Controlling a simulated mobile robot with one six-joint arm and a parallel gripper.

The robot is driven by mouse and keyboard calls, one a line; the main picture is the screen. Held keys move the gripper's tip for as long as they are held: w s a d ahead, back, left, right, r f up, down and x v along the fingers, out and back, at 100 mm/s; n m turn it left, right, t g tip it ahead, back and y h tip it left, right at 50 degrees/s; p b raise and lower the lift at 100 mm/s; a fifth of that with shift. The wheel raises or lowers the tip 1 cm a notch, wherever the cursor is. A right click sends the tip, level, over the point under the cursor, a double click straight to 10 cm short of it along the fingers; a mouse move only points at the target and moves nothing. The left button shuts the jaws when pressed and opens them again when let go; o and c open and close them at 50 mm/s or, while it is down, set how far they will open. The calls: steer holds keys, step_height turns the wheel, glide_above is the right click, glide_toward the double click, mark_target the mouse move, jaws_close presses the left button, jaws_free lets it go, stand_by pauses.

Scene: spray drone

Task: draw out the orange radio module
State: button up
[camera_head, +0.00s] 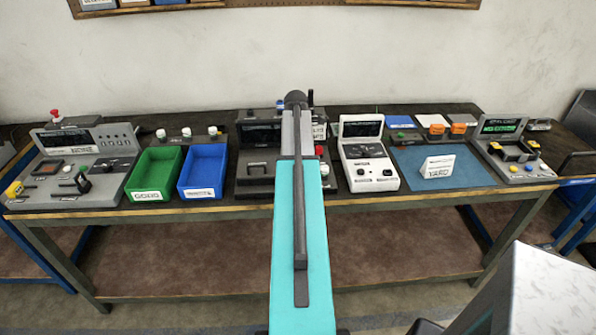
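Small orange blocks sit at the back right of the bench, one in front of a white plate (436,129) and one by a grey plate (458,129). They are too small to tell whether either is the radio module. An orange-yellow and black piece (512,151) lies on the grey console (535,169) at the far right. My turquoise arm reaches away from the camera over the middle of the bench. Its far end hides part of the dark central unit (252,184). My gripper does not show; the arm seems to hide it.
A long dark bench (340,206) runs across the view. On it stand a large grey console (105,185), a green bin (154,172), a blue bin (203,170), a white console (368,172) and a blue mat (470,172) with a white sign (437,168). The mat is mostly clear.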

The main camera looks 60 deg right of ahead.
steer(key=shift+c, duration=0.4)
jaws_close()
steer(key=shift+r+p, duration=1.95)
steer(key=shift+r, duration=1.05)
